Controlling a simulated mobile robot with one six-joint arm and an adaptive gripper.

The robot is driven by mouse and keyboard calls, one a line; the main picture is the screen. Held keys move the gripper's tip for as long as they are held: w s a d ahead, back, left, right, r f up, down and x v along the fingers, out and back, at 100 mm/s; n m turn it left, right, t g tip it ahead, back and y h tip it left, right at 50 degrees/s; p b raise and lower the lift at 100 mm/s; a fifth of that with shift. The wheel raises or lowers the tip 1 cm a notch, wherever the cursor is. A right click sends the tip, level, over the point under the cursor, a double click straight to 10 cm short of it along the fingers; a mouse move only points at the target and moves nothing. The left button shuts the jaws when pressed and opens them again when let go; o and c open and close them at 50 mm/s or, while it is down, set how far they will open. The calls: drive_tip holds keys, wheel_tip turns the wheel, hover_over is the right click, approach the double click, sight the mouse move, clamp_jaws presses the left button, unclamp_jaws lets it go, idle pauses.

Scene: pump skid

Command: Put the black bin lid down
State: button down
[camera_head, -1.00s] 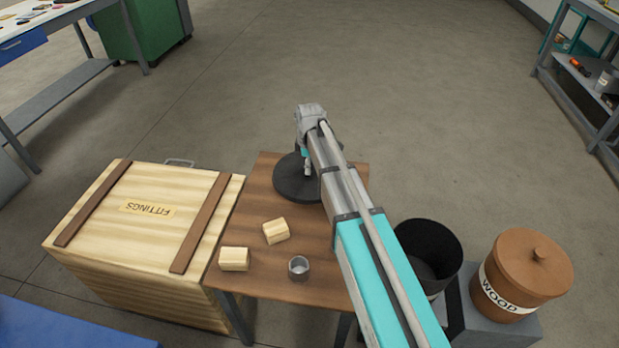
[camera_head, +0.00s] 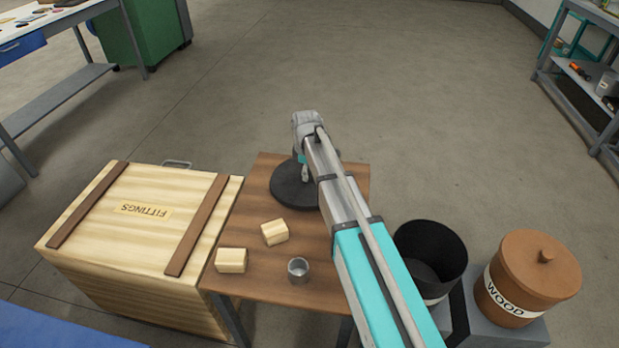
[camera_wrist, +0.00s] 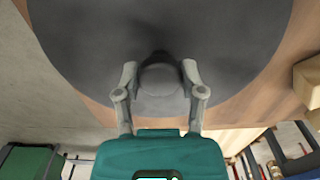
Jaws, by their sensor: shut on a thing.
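The black bin lid (camera_head: 288,192) is a dark round disc at the far end of the small wooden table (camera_head: 258,270). In the wrist view the lid (camera_wrist: 90,45) fills the top of the picture, with brown table top showing past its edge. My gripper (camera_wrist: 160,80) is shut on the lid's round knob. In the head view my gripper (camera_head: 303,172) is partly hidden by my arm. Whether the lid rests flat on the table or hangs just above it, I cannot tell. The open black bin (camera_head: 432,245) stands right of the table.
Two wooden blocks (camera_head: 275,232) (camera_head: 232,260) and a small grey cup (camera_head: 298,269) are on the table's near half. A wooden fittings crate (camera_head: 145,215) stands at left. A brown wood bin with its lid on (camera_head: 525,280) stands right of the black bin.

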drive_tip(key=shift+f, duration=0.4)
drive_tip(key=shift+f+b, duration=0.1)
drive_tip(key=shift+b, duration=0.2)
drive_tip(key=shift+c, duration=1)
unclamp_jaws()
drive_tip(key=shift+r, duration=0.2)
wheel_tip(320, 180, up, 12)
drive_tip(key=p, duration=1.2)
